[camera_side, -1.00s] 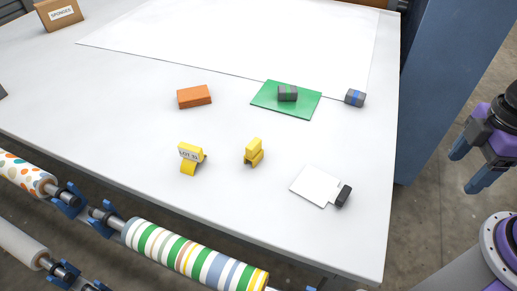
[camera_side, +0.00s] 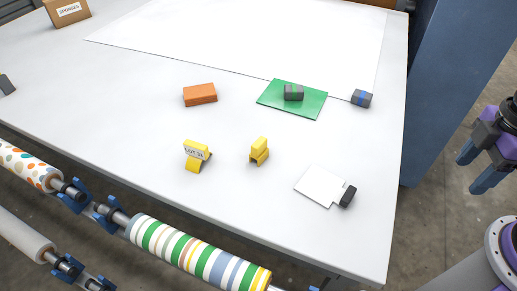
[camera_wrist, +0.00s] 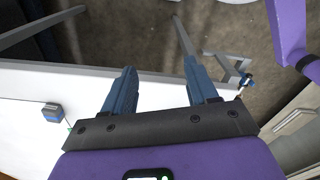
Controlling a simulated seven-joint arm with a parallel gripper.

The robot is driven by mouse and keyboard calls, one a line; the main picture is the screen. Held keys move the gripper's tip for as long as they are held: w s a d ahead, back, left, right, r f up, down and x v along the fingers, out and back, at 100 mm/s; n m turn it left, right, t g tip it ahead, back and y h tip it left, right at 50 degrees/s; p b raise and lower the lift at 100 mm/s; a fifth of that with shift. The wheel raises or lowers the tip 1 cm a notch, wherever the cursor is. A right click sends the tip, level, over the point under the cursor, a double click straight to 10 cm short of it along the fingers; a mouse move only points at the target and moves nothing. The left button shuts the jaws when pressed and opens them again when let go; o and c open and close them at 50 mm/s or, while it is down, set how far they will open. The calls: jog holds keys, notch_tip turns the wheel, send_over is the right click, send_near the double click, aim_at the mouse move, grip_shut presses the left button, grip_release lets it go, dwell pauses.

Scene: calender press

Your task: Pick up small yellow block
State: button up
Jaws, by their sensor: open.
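A small yellow block (camera_side: 260,144) sits near the middle front of the white table in the side view. It appears to rest on a darker yellow piece (camera_side: 259,158) with a notch underneath. To its left stands a yellow piece with a white lot label (camera_side: 196,152). My gripper (camera_side: 472,168) is open and empty, off the table's right side and well apart from the yellow block. In the wrist view my gripper (camera_wrist: 158,72) shows two blue fingers spread apart with floor between them. The yellow block is not visible in that view.
An orange block (camera_side: 200,94), a green mat (camera_side: 305,109) with a grey-green block (camera_side: 293,92), a grey-blue block (camera_side: 361,99) and a white card with a black clip (camera_side: 322,186) lie around. Patterned rollers (camera_side: 195,250) run along the front. A blue column (camera_side: 445,90) stands at right.

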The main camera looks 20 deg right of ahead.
notch_tip(320, 180, up, 8)
jog(key=r+n, duration=0.1)
jog(key=n, duration=1.1)
send_over(259, 142)
jog(key=f, duration=1.2)
jog(key=shift+w+f, duration=0.2)
jog(key=shift+w, duration=0.1)
jog(key=shift+s+f, duration=0.15)
jog(key=shift+f, duration=1.25)
jog(key=shift+s+f, duration=0.1)
jog(key=shift+f, duration=1.25)
grip_shut()
